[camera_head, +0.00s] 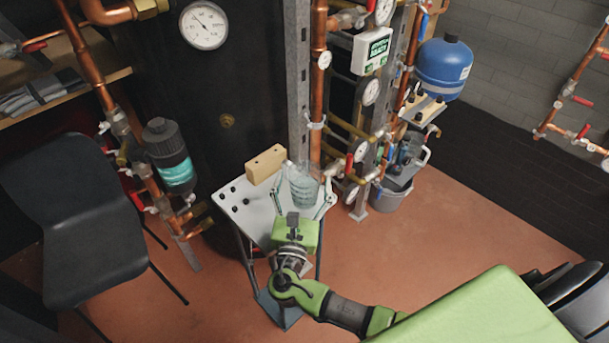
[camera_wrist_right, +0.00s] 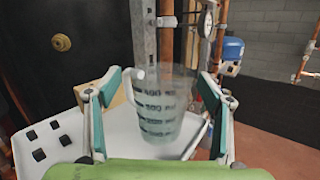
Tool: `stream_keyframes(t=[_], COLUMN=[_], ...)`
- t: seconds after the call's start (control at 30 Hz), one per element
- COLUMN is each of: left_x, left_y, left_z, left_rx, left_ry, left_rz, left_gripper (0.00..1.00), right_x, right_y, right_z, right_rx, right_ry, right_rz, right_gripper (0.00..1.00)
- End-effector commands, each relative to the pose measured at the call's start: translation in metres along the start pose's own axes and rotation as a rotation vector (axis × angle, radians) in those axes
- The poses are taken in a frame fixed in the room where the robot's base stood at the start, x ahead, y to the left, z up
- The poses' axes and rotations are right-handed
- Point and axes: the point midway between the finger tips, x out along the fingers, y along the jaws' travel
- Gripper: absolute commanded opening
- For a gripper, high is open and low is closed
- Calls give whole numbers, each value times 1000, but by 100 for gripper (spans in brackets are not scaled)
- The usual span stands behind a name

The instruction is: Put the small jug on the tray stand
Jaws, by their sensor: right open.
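The small jug (camera_head: 302,187) is clear, with dark measuring marks and a handle on its left side in the wrist view (camera_wrist_right: 158,108). It appears upright on the white top of the tray stand (camera_head: 237,199), near its back right edge. The tray stand also shows in the wrist view (camera_wrist_right: 62,135). My right gripper (camera_head: 304,192) is open, with one finger on each side of the jug. In the wrist view a gap shows between the jug and the right finger; the left finger is close to the handle. My left gripper is not in view.
A wooden block (camera_head: 265,164) lies at the tray's back edge. Copper pipes and a metal post (camera_head: 298,80) rise just behind. A black chair (camera_head: 85,225) stands left. A grey bucket (camera_head: 390,194) stands at the back right. Open floor (camera_head: 440,225) lies right.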

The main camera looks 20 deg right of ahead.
Motion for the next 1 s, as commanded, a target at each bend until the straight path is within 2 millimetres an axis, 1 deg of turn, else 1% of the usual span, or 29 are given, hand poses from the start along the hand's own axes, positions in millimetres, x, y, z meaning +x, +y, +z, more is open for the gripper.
stream_keyframes(t=[0.03, 0.2, 0.3, 0.4, 0.5, 0.6, 1.0], left_x=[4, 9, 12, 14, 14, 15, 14], left_y=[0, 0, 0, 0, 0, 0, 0], left_z=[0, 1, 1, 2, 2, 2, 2], left_rx=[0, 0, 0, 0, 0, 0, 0], left_ry=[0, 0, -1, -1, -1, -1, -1], left_rz=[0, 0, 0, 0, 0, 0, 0], left_gripper=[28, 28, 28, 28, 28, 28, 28], right_x=[-13, -51, -69, -83, -91, -95, -95], right_y=[0, 0, 0, 0, 0, 0, 0], right_z=[-3, -3, -2, -2, -1, 0, 0], right_rx=[2, 2, 2, 2, 2, 1, 1], right_ry=[5, 4, 3, 2, 1, 0, 0], right_rz=[1, 0, 1, 1, 0, 0, 0], right_gripper=[73, 73, 73, 73, 73, 73, 73])
